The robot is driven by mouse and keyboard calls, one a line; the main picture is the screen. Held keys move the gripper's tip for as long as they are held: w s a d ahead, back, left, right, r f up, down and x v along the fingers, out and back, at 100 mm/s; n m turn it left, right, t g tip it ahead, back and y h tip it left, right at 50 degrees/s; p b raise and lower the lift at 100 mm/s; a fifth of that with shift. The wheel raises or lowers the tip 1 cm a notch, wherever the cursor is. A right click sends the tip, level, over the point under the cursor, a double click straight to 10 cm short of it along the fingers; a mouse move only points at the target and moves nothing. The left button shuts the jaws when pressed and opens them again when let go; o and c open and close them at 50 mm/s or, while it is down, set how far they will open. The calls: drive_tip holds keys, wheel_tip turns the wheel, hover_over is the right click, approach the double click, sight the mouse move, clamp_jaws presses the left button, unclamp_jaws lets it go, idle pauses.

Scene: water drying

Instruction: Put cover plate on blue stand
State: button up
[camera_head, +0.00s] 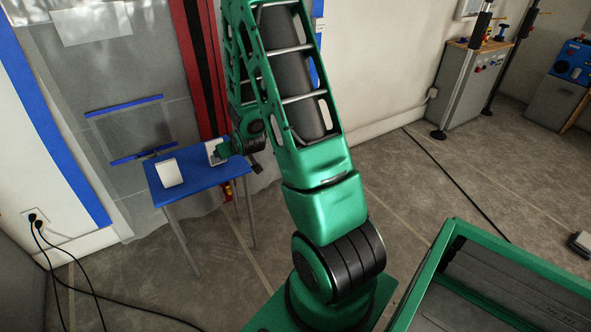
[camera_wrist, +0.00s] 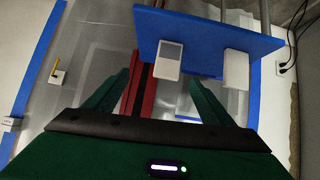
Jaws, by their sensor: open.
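The blue stand (camera_head: 200,178) is a small blue table with thin metal legs. Two white plate-like pieces are on it, and I cannot tell for certain which is the cover plate. The plain white one (camera_head: 170,173) stands at the left of the top; it also shows in the wrist view (camera_wrist: 237,68). The other, a white piece with a grey panel (camera_wrist: 168,60), is by the back edge (camera_head: 212,154), partly hidden by my gripper (camera_head: 224,150). In the wrist view, my gripper (camera_wrist: 158,80) is open, with this piece just beyond and between the fingertips. Contact is not clear.
A red and black post (camera_head: 195,65) and a translucent curtain (camera_head: 105,90) stand behind the stand. Black cables (camera_head: 70,285) run along the floor at left. A green-framed bin (camera_head: 440,245) is at lower right. The floor right of the stand is mostly clear.

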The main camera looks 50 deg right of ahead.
drive_tip(key=s+a+r+m+g+y, duration=0.1)
drive_tip(key=s+a+r+g, duration=0.2)
drive_tip(key=s, duration=0.9)
drive_tip(key=s+a+r+m+g+y, duration=0.1)
drive_tip(key=s+a+r+g, duration=0.2)
drive_tip(key=s+r, duration=0.5)
drive_tip(key=s+a+r+m+g+y, duration=0.1)
drive_tip(key=s+r, duration=0.5)
drive_tip(key=s, duration=1.1)
drive_tip(key=a+g+y, duration=0.1)
drive_tip(key=a+g, duration=0.1)
drive_tip(key=shift+s+a+g, duration=0.15)
drive_tip(key=shift+s+g, duration=0.1)
drive_tip(key=shift+g, duration=0.15)
drive_tip(key=shift+w+f, duration=0.2)
drive_tip(key=shift+w, duration=0.45)
